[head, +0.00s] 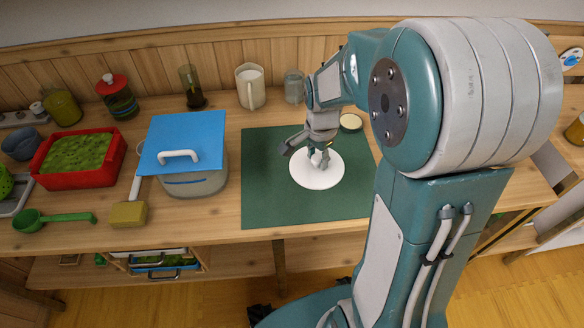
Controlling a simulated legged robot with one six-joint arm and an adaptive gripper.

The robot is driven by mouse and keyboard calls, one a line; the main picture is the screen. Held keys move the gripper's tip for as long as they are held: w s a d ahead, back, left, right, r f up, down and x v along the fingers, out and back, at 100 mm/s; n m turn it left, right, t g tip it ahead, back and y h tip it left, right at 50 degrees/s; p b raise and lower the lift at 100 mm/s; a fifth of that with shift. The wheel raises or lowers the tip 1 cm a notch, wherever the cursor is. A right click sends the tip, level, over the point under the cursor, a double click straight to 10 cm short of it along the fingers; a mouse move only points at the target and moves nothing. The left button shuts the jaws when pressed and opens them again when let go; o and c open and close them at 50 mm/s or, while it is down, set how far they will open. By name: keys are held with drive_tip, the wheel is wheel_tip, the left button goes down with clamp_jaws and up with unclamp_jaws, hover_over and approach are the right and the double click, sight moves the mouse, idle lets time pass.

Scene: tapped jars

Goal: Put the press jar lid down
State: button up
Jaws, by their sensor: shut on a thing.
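The press jar lid (316,177) is a round white disc over the dark green mat (262,190). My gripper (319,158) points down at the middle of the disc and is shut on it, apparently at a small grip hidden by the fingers. The disc looks about level. I cannot tell whether it touches the mat or hangs just above it.
A round cream-topped thing (350,122) is behind the lid, partly hidden by my arm. A blue-topped container (193,182) stands left of the mat. A white jug (250,88) and a glass (294,88) stand behind. The mat's left and front parts are bare.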

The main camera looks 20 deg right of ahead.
drive_tip(key=w+a+f, duration=0.1)
drive_tip(key=f, duration=0.1)
drive_tip(key=w+a+f, duration=0.4)
drive_tip(key=f, duration=0.1)
drive_tip(key=shift+w, duration=0.2)
drive_tip(key=shift+w+f, duration=0.1)
drive_tip(key=shift+f, duration=1.5)
drive_tip(key=shift+f, duration=0.15)
drive_tip(key=o, duration=1.1)
wheel_tip(320, 180, up, 12)
drive_tip(key=f, duration=0.1)
drive_tip(key=s+r+n+t, duration=0.2)
drive_tip(key=s+r+n, duration=0.2)
drive_tip(key=s, duration=0.3)
drive_tip(key=s+r+n+t, duration=0.1)
drive_tip(key=s+r+n, duration=0.4)
drive_tip(key=s+r, duration=0.1)
drive_tip(key=s+r+n+t, duration=0.2)
drive_tip(key=s+r+n, duration=0.2)
drive_tip(key=s, duration=0.4)
drive_tip(key=shift+s+a+r+n+t, duration=0.1)
drive_tip(key=shift+r+n+t, duration=0.25)
drive_tip(key=shift+r, duration=0.2)
